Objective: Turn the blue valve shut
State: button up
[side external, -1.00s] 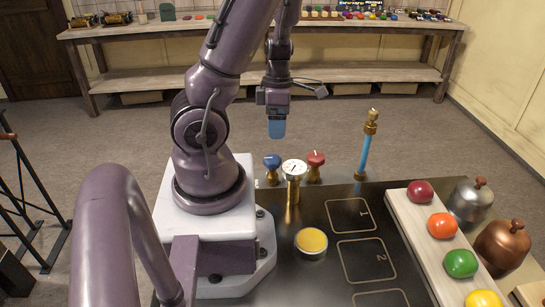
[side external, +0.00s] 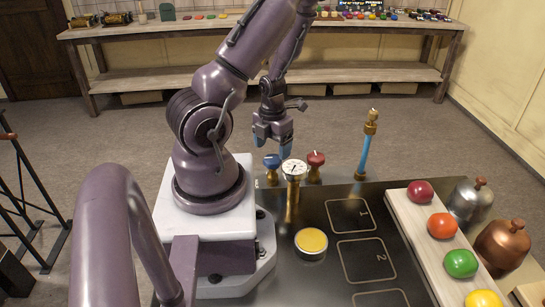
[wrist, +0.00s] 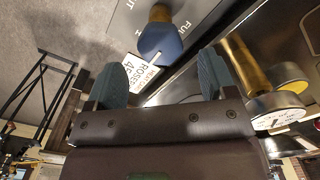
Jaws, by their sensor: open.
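The blue valve (side external: 272,162) is a blue knob on a brass stem at the table's far edge, left of the white dial gauge (side external: 294,168). In the wrist view the blue valve (wrist: 160,42) lies ahead of and between my fingertips. My gripper (side external: 273,140) is just above and behind the valve in the side view. In the wrist view my gripper (wrist: 170,75) shows two blue fingers spread apart with nothing between them. I see no contact with the valve. A label beside the valve is partly readable in the wrist view.
A red valve (side external: 315,160) stands right of the gauge, and an upright blue tube (side external: 365,150) with brass fittings further right. A yellow-topped round tin (side external: 311,241) sits on the dark table.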

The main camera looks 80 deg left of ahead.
aim_at(272, 157)
jog(key=shift+f, duration=1.95)
jog(key=shift+c, duration=0.3)
jog(key=c, duration=0.8)
jog(key=shift+c, duration=0.2)
